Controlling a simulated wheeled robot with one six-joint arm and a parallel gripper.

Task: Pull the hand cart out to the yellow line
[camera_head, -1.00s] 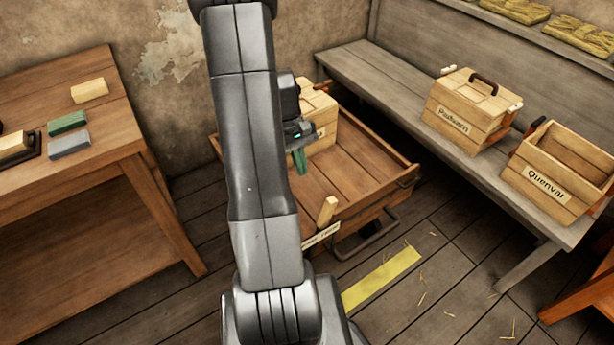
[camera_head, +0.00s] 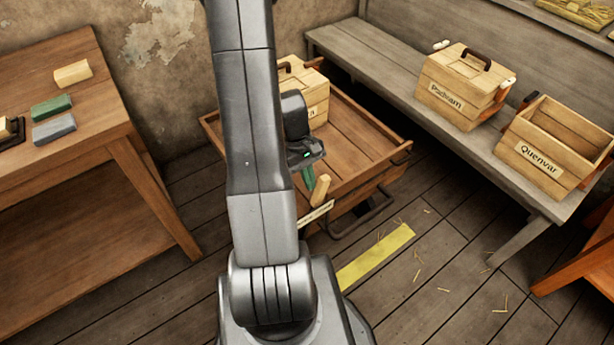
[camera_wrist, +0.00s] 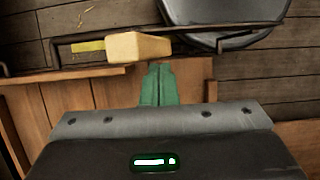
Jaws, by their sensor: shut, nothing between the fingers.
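The hand cart (camera_head: 352,140) is a low wooden tray-like cart in the middle of the head view, with a dark metal bar (camera_head: 367,222) low at its front. My gripper (camera_head: 310,184), with green fingers, is over the cart's front part, close beside the handle. In the wrist view its fingers (camera_wrist: 158,84) are together and empty, just short of the handle. The yellow line (camera_head: 375,256) lies on the floor in front of the cart. My arm hides part of the cart.
A lidded wooden box (camera_head: 303,88) sits in the cart's back. A workbench (camera_head: 80,150) with small blocks stands at left. A grey bench (camera_head: 400,95) at right holds the Padwarn box (camera_head: 462,85) and the open Quenvar box (camera_head: 551,150). The floor around the line is clear except for straw.

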